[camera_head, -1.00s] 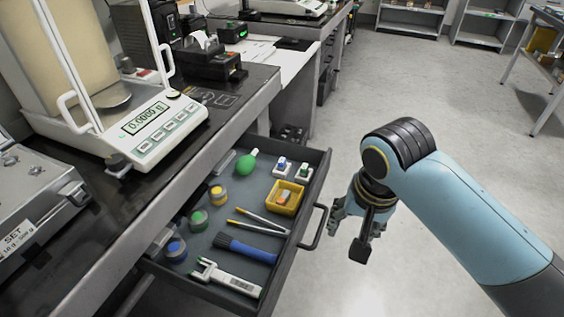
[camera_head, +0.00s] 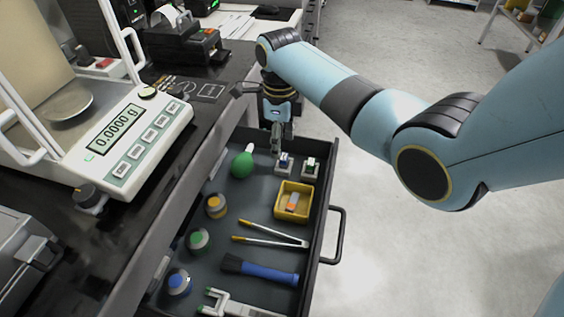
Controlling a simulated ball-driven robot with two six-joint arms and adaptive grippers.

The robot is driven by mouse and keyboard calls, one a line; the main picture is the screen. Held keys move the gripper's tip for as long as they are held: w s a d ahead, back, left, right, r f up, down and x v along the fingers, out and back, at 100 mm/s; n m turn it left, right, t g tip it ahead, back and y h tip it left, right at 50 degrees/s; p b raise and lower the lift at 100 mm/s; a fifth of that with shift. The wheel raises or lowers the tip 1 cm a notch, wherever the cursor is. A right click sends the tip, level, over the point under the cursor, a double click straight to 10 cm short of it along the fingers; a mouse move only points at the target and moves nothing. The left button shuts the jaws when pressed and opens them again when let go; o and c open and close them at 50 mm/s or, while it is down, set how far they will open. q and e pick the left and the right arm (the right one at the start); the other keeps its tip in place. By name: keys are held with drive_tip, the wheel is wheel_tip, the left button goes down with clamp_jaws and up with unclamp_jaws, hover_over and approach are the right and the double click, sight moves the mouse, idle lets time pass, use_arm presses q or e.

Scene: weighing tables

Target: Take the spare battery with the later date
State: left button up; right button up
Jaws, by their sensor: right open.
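The open drawer (camera_head: 336,160) holds two small white blocks that may be the spare batteries: one with a blue top (camera_head: 284,164) and one with a green top (camera_head: 309,168). They stand side by side near the drawer's far right corner. No date is readable on either. My right gripper (camera_head: 281,147) is open and points down, right above and behind the blue-topped block. I cannot tell whether it touches the block. My left gripper is not in view.
The drawer also holds a yellow tray (camera_head: 280,205) with an orange-and-white piece, a green bulb blower (camera_head: 242,165), several round jars, tweezers (camera_head: 270,240) and a blue brush (camera_head: 262,271). A balance (camera_head: 130,138) reading 0.0000 g stands on the table at left.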

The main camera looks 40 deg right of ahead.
sight(284, 163)
drive_tip(key=shift+w+f, duration=0.1)
drive_tip(key=shift+f, duration=0.35)
wheel_tip(284, 163, down, 5)
drive_tip(key=shift+w+d+r+b, duration=0.1)
drive_tip(key=shift+d+r+b, duration=0.05)
drive_tip(key=shift+b, duration=0.8)
drive_tip(key=shift+f, duration=0.2)
drive_tip(key=shift+r, duration=0.1)
drive_tip(key=shift+c, duration=1.4)
drive_tip(key=c, duration=0.7)
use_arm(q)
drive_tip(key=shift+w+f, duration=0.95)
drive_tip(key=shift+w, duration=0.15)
use_arm(e)
clamp_jaws()
